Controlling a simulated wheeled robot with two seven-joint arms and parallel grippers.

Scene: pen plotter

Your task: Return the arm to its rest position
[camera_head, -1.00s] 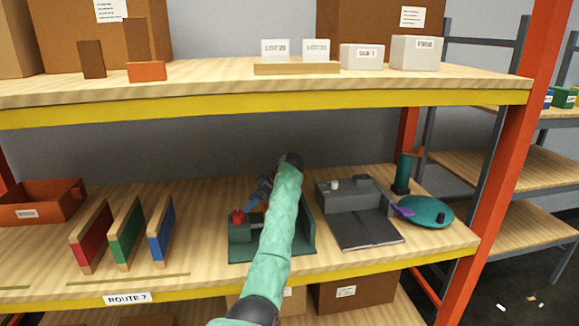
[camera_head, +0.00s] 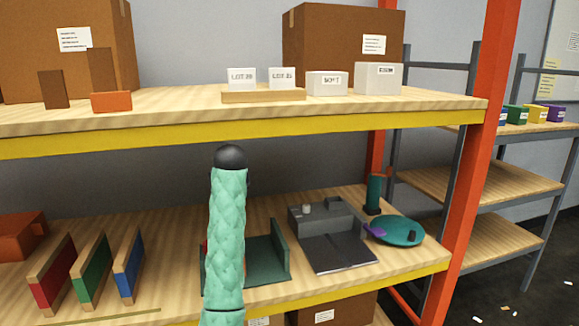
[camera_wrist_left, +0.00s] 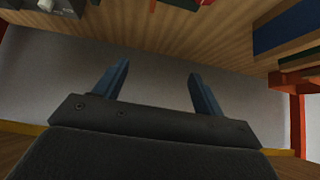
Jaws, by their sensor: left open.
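My arm in its mint-green sleeve (camera_head: 227,240) stands nearly upright in front of the shelf in the head view, its dark rounded joint at the top. The gripper itself is hidden or out of frame there. In the left wrist view my left gripper (camera_wrist_left: 159,73) shows two blue fingers spread apart with nothing between them, and they touch nothing I can see. The dark green stand (camera_head: 268,262) on the lower shelf is partly hidden behind my arm. My right gripper is in neither view.
The grey machine (camera_head: 328,240) and the teal disc (camera_head: 398,231) stand right of the arm. Red (camera_head: 51,275), green (camera_head: 90,270) and blue (camera_head: 129,266) panels stand left. The upper shelf's yellow edge (camera_head: 350,130) and orange post (camera_head: 473,160) are close obstacles.

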